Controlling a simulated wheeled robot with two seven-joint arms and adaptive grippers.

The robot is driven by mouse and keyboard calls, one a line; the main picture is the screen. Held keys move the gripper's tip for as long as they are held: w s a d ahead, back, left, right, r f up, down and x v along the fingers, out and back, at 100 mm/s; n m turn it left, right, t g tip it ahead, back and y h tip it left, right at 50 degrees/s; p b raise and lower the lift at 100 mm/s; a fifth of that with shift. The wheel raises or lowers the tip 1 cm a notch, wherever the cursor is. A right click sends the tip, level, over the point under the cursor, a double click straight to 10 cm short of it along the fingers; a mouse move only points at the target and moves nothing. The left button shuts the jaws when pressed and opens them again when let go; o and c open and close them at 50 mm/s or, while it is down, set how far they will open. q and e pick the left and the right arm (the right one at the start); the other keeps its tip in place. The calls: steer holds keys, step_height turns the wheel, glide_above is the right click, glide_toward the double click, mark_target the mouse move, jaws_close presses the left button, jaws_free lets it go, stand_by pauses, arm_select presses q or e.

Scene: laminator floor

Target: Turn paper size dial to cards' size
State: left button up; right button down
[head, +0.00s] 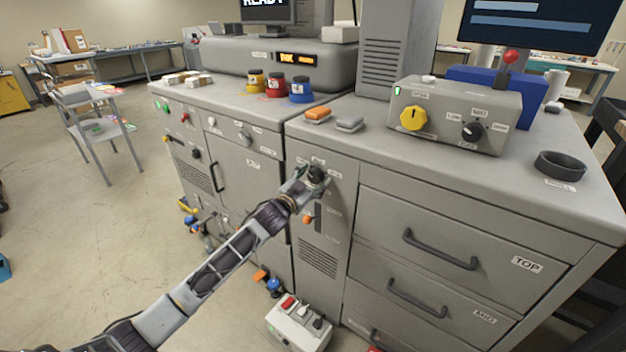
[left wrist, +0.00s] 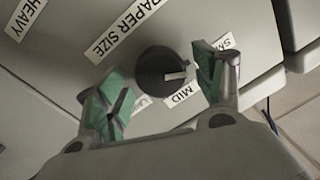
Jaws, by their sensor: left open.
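The paper size dial (left wrist: 160,72) is a round black knob on the grey cabinet front, below a "PAPER SIZE" label (left wrist: 128,28) in the left wrist view. A partly hidden label starting "SM" (left wrist: 226,42) is to the right, and another partly covered label (left wrist: 143,104) is to the left. My left gripper (left wrist: 162,86) is open, with its green-padded fingers on either side of the dial; I cannot tell whether they touch it. The dial also shows in the head view (head: 318,174) at the gripper's tip. No cards are clearly recognisable.
A grey control box with a yellow knob (head: 413,118) stands further right. An orange-tipped lever (head: 308,219) is below the dial. Drawers with handles (head: 440,252) are to the right.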

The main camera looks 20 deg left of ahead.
arm_select(q)
steer(key=shift+w, duration=0.1)
steer(key=c, duration=1)
arm_select(e)
steer(key=shift+s+d, duration=0.2)
steer(key=shift+d, duration=0.15)
